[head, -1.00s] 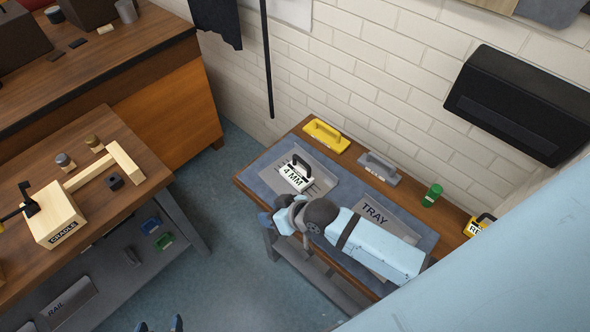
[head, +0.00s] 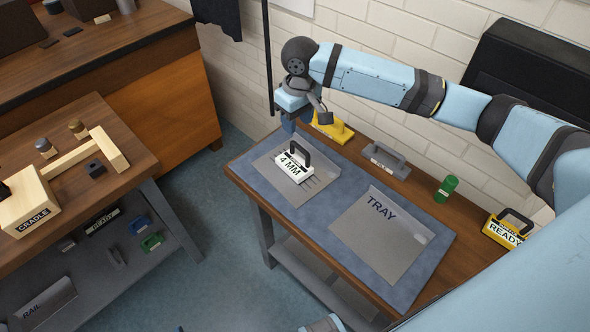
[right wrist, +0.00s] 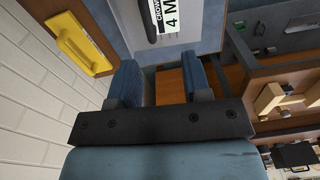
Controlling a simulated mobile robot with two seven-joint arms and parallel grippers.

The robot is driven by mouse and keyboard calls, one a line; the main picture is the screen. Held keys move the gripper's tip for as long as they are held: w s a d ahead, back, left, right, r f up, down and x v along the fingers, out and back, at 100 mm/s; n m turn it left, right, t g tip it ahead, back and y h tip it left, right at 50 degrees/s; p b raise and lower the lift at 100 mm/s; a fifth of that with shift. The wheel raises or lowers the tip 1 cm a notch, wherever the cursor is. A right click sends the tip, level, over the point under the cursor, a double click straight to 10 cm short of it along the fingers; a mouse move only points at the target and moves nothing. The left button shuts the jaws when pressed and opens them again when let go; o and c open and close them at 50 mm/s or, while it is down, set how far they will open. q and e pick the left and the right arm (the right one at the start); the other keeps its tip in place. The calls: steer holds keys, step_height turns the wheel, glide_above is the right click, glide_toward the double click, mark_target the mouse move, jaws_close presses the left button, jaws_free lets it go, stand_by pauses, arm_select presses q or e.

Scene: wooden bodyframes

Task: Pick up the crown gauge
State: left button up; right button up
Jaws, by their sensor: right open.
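The crown gauge (head: 293,172) is a white block with a black arched handle and a "4 MM" label.
A yellow handled block (head: 333,127) stands near my right gripper by the wall. A grey handled block (head: 384,162), a green cylinder (head: 446,188) and a yellow "READY" block (head: 506,229) line the back edge. The grey TRAY plate (head: 380,240) is empty.

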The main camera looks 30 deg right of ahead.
mark_target(300, 146)
steer(key=f, duration=0.2)
steer(key=d+f, duration=0.1)
steer(key=f, duration=0.4)
steer(key=shift+w+d+f+b, duration=0.1)
steer(key=shift+d+f+b, duration=0.05)
steer(key=shift+f+b, duration=0.15)
steer(key=shift+w+f, duration=0.15)
steer(key=shift+f, duration=1.2)
steer(key=shift+w+f, duration=0.1)
steer(key=shift+f, duration=1.25)
steer(key=shift+c, duration=0.3)
jaws_close()
